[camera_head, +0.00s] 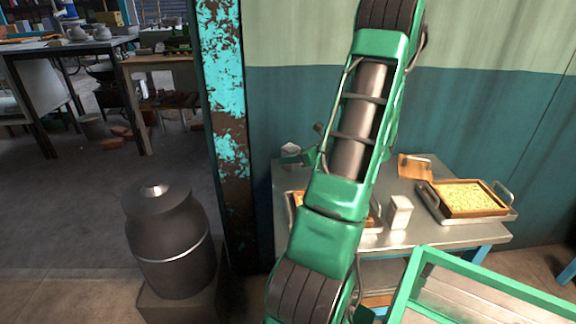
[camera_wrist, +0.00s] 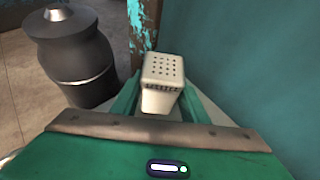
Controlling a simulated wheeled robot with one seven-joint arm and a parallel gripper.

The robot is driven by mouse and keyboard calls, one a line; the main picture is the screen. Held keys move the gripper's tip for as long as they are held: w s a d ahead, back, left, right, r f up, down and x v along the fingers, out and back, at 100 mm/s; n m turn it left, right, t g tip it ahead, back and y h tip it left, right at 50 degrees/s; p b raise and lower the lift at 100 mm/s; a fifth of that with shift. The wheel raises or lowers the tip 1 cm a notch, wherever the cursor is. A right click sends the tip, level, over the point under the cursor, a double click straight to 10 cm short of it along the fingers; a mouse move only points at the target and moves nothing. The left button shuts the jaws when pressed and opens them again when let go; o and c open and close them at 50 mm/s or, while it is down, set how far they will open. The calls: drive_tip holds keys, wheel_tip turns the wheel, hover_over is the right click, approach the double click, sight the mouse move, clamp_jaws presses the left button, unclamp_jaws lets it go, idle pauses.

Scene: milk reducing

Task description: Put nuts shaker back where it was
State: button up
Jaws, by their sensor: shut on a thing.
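A pale shaker with holes in its top (camera_wrist: 163,68) stands upright between the green fingers of my gripper (camera_wrist: 160,100) in the wrist view. My gripper is shut on it. In the head view, the held shaker (camera_head: 291,146) shows small at the table's back left corner, with my gripper (camera_head: 291,157) partly hidden behind my arm. I cannot tell whether its base touches the table. A second white shaker-like block (camera_head: 399,213) stands on the metal table (camera_head: 440,234), between two trays.
A tray of yellow-green food (camera_head: 468,197) sits at the table's right. A second tray (camera_head: 371,226) is mostly hidden by my arm. A small wooden piece (camera_head: 413,167) lies at the back. A dark milk can (camera_head: 170,240) and a peeling post (camera_head: 224,100) stand left.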

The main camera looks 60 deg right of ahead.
drive_tip(key=shift+f, duration=1.3)
drive_tip(key=o, duration=1.2)
drive_tip(key=shift+f, duration=0.1)
drive_tip(key=shift+c, duration=0.2)
drive_tip(key=v, duration=1.2)
